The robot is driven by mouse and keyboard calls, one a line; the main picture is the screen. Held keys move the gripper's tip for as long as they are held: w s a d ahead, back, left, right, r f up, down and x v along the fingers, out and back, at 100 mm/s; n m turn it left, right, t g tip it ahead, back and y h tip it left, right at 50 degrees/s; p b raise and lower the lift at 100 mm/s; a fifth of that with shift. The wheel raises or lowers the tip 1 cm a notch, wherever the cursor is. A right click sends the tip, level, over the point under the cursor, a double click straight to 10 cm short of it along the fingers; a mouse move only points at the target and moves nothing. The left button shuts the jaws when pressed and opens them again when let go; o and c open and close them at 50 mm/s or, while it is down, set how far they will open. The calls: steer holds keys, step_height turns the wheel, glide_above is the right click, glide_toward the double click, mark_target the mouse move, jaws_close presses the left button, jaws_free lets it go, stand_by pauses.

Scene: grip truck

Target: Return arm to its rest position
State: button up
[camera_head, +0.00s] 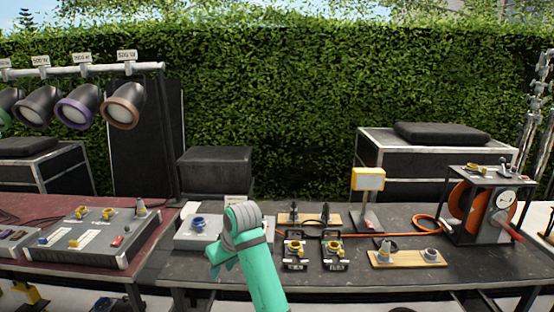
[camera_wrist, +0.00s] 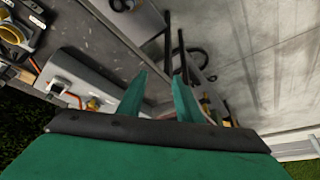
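My gripper (camera_head: 215,258) is on a teal arm with a grey wrist, in the lower middle of the head view. It appears over the front part of the dark table (camera_head: 180,272), left of two small black-framed devices. In the wrist view, the two teal fingers of my gripper (camera_wrist: 160,86) stand apart with a clear gap. Nothing shows between them. The arm hides part of the table behind it.
A grey box with a blue connector (camera_head: 198,222) stands just behind my gripper. Two black-framed devices (camera_head: 296,254) (camera_head: 334,253) stand to its right. An orange cable reel (camera_head: 481,212) is at far right. A control panel (camera_head: 92,240) sits on the red table at left.

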steer(key=s+a+f+m+t+y, duration=0.15)
steer(key=a+f, duration=0.25)
steer(key=f, duration=0.8)
steer(key=s+d+f+m+t, duration=0.3)
steer(key=s+f+m+t, duration=0.2)
steer(key=s+f, duration=1.15)
steer(key=s+d+m+t+h, duration=0.1)
steer(key=s+d, duration=0.2)
steer(key=s, duration=0.4)
steer(key=s+d+f+m+t+h, duration=0.1)
steer(key=s+d, duration=0.3)
steer(key=s, duration=0.2)
steer(key=s+d+m+t+h, duration=0.1)
steer(key=s+d, duration=0.2)
steer(key=s, duration=0.4)
steer(key=s+d+r+t+h, duration=0.1)
steer(key=s+d+r, duration=0.2)
steer(key=s+r, duration=0.3)
steer(key=s+d+r+n+t+h, duration=0.1)
steer(key=s+d+r, duration=0.3)
steer(key=s, duration=0.6)
step_height(320, 180, up, 3)
steer(key=shift+f, duration=0.2)
